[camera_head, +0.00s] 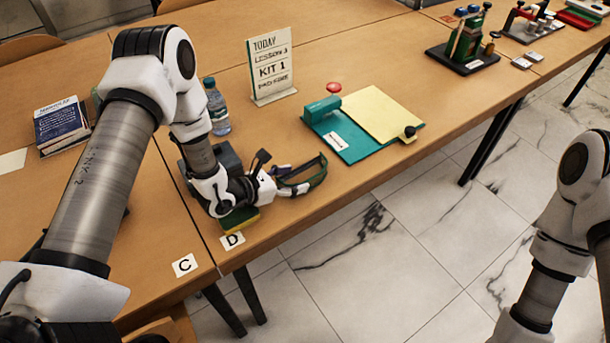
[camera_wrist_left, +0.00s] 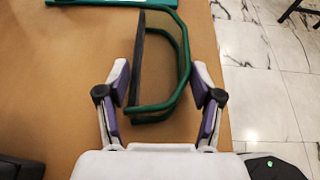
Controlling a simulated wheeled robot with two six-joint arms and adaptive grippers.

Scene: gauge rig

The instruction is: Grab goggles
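The goggles (camera_head: 300,177) have a green frame and a dark strap and lie on the wooden table near its front edge. They also show in the left wrist view (camera_wrist_left: 182,70), straight ahead of the gripper. My left gripper (camera_head: 274,180) is low over the table at the near end of the goggles.
A teal board (camera_head: 345,140) with a yellow pad (camera_head: 383,113) lies to the right of the goggles. A dark object and a yellow-green item (camera_head: 240,222) sit beside my left wrist. The table's front edge is close.

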